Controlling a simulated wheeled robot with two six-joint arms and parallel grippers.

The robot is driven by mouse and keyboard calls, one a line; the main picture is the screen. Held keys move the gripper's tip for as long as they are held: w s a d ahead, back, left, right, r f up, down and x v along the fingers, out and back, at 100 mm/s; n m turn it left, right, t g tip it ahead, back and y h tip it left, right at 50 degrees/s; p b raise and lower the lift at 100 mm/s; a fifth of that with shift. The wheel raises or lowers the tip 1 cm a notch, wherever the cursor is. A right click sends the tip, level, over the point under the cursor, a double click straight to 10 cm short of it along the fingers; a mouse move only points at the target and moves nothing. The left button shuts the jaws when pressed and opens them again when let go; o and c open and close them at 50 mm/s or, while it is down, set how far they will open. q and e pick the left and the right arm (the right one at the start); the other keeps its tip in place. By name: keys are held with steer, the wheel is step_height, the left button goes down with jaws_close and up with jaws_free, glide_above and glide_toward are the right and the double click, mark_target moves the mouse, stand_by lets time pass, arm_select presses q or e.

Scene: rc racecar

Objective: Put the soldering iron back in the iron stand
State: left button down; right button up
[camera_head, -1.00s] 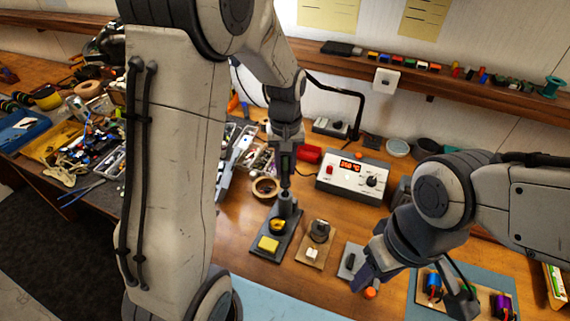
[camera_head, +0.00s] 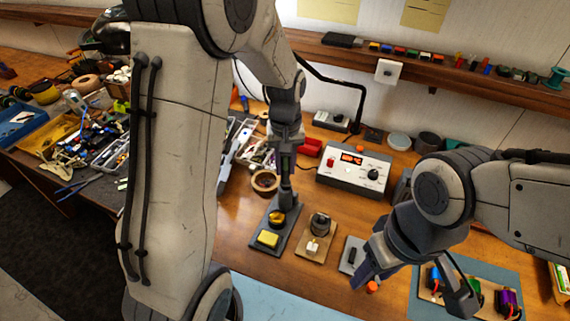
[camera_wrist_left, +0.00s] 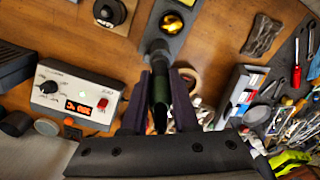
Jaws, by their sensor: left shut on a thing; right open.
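The iron stand (camera_head: 262,250) is a dark base on the bench, with a yellow sponge and a round cup of brass wool. My left gripper (camera_head: 286,186) points down over the stand's back end, where the holder is. It is shut on the soldering iron, whose dark green handle (camera_wrist_left: 160,92) shows between the fingers in the left wrist view. The handle lines up with the stand's grey holder (camera_wrist_left: 157,48). The iron's tip is hidden, and I cannot tell how deep it sits. My right gripper (camera_head: 417,292) is open and empty at the lower right.
A white soldering station (camera_head: 353,174) stands right of the stand. A wooden block with a dark round piece (camera_head: 317,236) sits close to the stand's right. A tape roll (camera_head: 264,181) lies behind it. A blue mat with coloured parts (camera_head: 433,283) lies right.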

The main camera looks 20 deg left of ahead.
arm_select(q)
steer(key=shift+f, duration=0.5)
steer(key=shift+c, duration=1)
jaws_free()
steer(key=shift+r, duration=0.1)
steer(key=shift+r+p, duration=3.75)
steer(key=shift+r, duration=0.75)
